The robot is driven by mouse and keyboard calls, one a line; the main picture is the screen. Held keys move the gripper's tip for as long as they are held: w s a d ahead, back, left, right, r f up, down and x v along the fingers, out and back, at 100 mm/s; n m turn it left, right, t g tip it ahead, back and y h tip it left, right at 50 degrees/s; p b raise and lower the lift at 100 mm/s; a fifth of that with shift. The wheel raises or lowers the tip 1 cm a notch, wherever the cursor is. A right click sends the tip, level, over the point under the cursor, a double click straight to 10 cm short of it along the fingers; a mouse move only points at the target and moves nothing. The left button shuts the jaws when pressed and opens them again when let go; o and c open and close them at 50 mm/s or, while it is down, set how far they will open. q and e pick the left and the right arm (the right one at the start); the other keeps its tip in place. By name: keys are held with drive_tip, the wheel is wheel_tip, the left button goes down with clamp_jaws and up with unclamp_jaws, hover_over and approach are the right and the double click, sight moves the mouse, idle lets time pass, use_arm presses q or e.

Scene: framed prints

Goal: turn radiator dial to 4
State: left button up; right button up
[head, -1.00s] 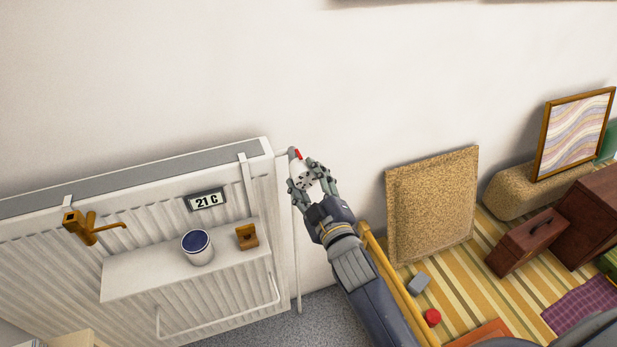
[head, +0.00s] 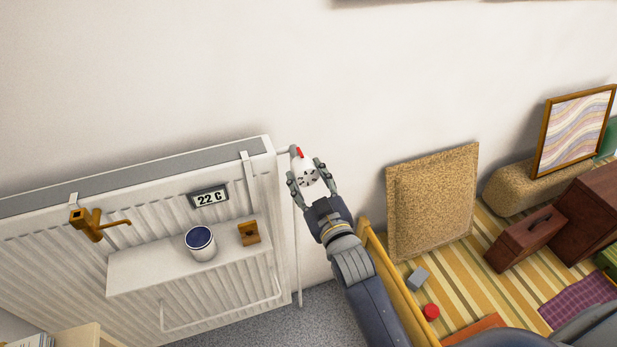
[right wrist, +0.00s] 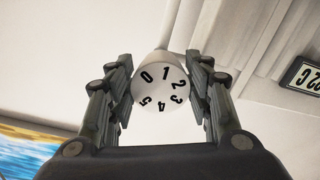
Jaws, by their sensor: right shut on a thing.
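The white radiator dial (head: 304,172) sits on the valve at the radiator's upper right corner. A red mark (head: 299,153) shows just behind its upper edge in the head view. My right gripper (head: 310,177) is shut on the dial, one finger on each side. In the right wrist view the dial face (right wrist: 161,90) carries the black digits 0 to 5, with 0 and 1 uppermost and 4 at the bottom. The red mark does not show there, so I cannot tell which digit faces it. My left gripper is not in view.
The white radiator (head: 130,193) bears a display (head: 209,197) reading 22 C. Its shelf (head: 150,268) holds a blue-topped white cup (head: 200,243) and a small wooden block (head: 248,232). A cork panel (head: 432,203) leans on the wall at right. The wall above is clear.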

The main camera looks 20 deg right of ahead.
drive_tip(key=o, duration=1)
drive_tip(key=shift+o, duration=0.2)
drive_tip(key=s, duration=1.2)
drive_tip(key=shift+d, duration=0.2)
